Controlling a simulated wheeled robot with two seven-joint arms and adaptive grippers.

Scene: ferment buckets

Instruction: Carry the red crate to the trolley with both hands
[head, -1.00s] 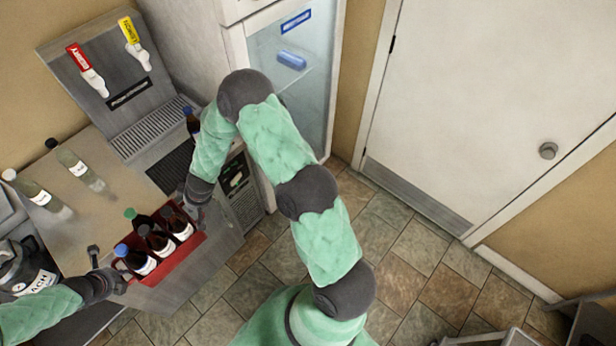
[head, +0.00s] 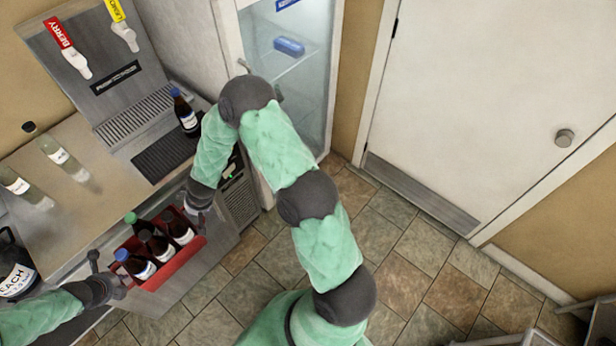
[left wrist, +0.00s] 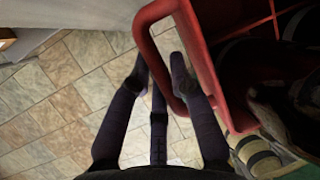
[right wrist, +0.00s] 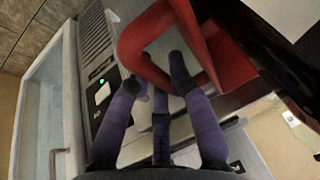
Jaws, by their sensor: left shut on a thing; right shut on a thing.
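The red crate (head: 180,262) holds several dark bottles (head: 157,243) with white labels and hangs at the front edge of the steel counter in the head view. My left gripper (head: 116,286) is shut on its near-left end. In the left wrist view the fingers (left wrist: 165,75) straddle the red handle bar (left wrist: 160,50), with floor tiles below. My right gripper (head: 196,210) is shut on the opposite end. In the right wrist view its fingers (right wrist: 158,75) are around the other red handle (right wrist: 145,35). Whether the crate touches the counter is hard to tell.
The counter (head: 95,210) carries clear bottles (head: 58,152), a dark bottle (head: 185,112), a dark jug (head: 14,270) and a tap tower (head: 95,60). A glass-door fridge (head: 290,80) stands behind my right arm. Tiled floor (head: 400,270) is open; grey frames (head: 500,338) edge the lower right.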

